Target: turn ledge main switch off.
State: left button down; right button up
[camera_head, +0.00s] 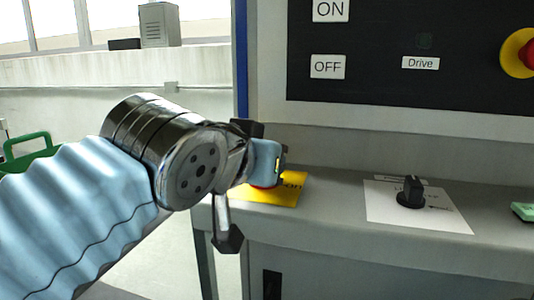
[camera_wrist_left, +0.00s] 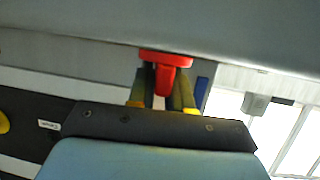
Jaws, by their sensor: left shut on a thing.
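The main switch is a red rotary handle (camera_wrist_left: 166,59) on a yellow plate (camera_head: 289,190) at the left end of the grey ledge. In the head view my left gripper (camera_head: 266,168) covers most of the handle, and only a sliver of red shows below it. In the left wrist view my left gripper (camera_wrist_left: 164,92) has its two fingers on either side of the red grip, shut on it. The handle's exact angle and the plate's lettering are mostly hidden. My right gripper is in neither view.
A black knob (camera_head: 410,193) on a white label plate sits farther right on the ledge (camera_head: 335,215). A green item (camera_head: 523,211) lies at the right edge. The black panel (camera_head: 380,80) above carries ON, OFF and Drive labels and a red button (camera_head: 529,52).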

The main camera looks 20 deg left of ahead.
pick_arm(q)
jog(key=shift+n+y, duration=0.6)
jog(key=shift+y, duration=0.4)
jog(key=c, duration=1.1)
grip_release()
jog(key=v, duration=1.3)
jog(key=shift+s, duration=0.4)
